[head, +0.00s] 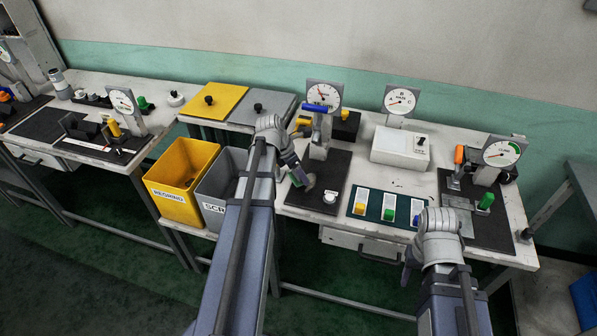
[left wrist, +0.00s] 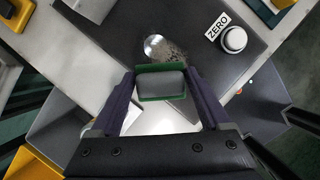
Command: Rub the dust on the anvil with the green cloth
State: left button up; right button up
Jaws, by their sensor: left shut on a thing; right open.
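My left gripper (left wrist: 160,92) is shut on the green cloth (left wrist: 160,69), a green-edged pad with a grey middle. In the left wrist view the anvil (left wrist: 155,44), a shiny round metal piece, lies just beyond the cloth. Grey speckled dust (left wrist: 176,54) shows beside it. I cannot tell whether the cloth touches the dust. In the head view my left gripper (head: 299,176) is over the black base plate of the middle gauge stand, and the cloth (head: 296,180) shows as a small green patch. My right gripper (head: 408,273) is open and empty at the bench's front edge, partly hidden by its arm.
A white ZERO button (head: 331,197) sits on the plate close to the left gripper. The gauge stand (head: 321,125) with its blue handle rises behind. Yellow (head: 178,182) and grey bins stand left.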

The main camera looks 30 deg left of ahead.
pick_arm(q)
jog(key=shift+f+b, duration=0.95)
jog(key=shift+w+d+r, duration=0.1)
jog(key=shift+w+d, duration=0.1)
jog(key=shift+d, duration=0.6)
jog(key=shift+w+d, duration=0.2)
jog(key=shift+d, duration=0.55)
jog(key=shift+d, duration=0.15)
